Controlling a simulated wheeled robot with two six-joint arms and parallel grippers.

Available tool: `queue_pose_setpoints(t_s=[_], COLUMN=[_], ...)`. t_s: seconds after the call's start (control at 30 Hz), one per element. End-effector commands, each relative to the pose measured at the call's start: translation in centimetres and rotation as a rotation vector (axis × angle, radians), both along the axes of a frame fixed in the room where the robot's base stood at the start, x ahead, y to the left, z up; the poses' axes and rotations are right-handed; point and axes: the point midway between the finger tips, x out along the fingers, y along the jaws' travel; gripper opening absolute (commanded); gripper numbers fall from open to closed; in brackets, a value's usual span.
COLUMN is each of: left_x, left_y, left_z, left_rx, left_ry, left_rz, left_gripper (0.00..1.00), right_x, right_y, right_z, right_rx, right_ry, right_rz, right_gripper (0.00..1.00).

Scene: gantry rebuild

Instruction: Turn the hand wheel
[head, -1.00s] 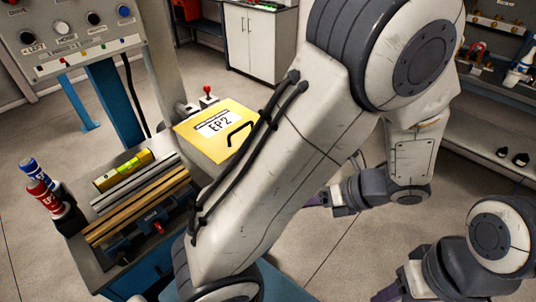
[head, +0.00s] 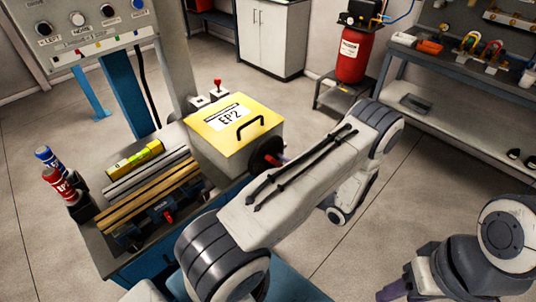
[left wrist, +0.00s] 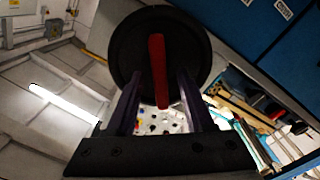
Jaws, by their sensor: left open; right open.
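The hand wheel (head: 265,152) is a black disc on the side of the yellow-topped EP2 box, with a red handle (head: 275,160). My left arm partly covers it in the head view. In the left wrist view the wheel (left wrist: 127,40) fills the upper middle, face on, with the red handle (left wrist: 158,70) across its front. My left gripper (left wrist: 160,80) is open, and its two purple fingers stand on either side of the handle's lower part, apart from it in the picture. The left fingers are hidden in the head view. My right gripper (head: 388,291) is open at the bottom edge, far from the wheel.
The EP2 box (head: 235,125) stands on a bench with bars (head: 150,195), a yellow level (head: 135,158) and spray cans (head: 55,172). A control panel (head: 90,25) is behind left. A red tank (head: 353,55) and shelves stand behind right. The floor (head: 400,190) at right is clear.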

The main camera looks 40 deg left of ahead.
Motion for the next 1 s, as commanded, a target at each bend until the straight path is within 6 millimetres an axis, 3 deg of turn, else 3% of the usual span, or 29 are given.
queue_pose_setpoints(t_s=[0.1,0.3,0.67,0.7,0.8,0.83,1.0], left_x=[0.1,0.3,0.4,0.4,0.4,0.4,0.4], left_y=[2.3,4.7,5.3,5.3,5.3,5.2,5.2], left_z=[0.3,0.2,0.0,0.0,0.0,0.0,0.0], left_rx=[0.000,-0.001,0.000,0.000,0.000,-0.001,-0.002], left_ry=[0.000,-0.002,-0.003,-0.003,-0.003,-0.003,-0.003], left_rz=[0.006,0.002,0.000,0.000,0.000,0.001,0.000], left_gripper=[0.53,0.53,0.53,0.45,0.07,0.00,0.00], right_x=[0.0,0.0,0.0,0.0,0.0,0.0,0.0], right_y=[0.0,0.0,0.0,0.0,0.0,0.0,0.0], right_z=[1.1,1.8,1.8,1.8,1.8,1.8,1.8], right_rx=[0.000,0.000,0.000,0.000,0.000,0.000,0.000], right_ry=[0.000,0.000,0.000,0.000,0.000,0.000,0.000], right_rz=[-0.001,-0.001,-0.001,-0.001,-0.001,-0.001,-0.001], right_gripper=[0.53,0.53,0.53,0.53,0.53,0.53,0.53])
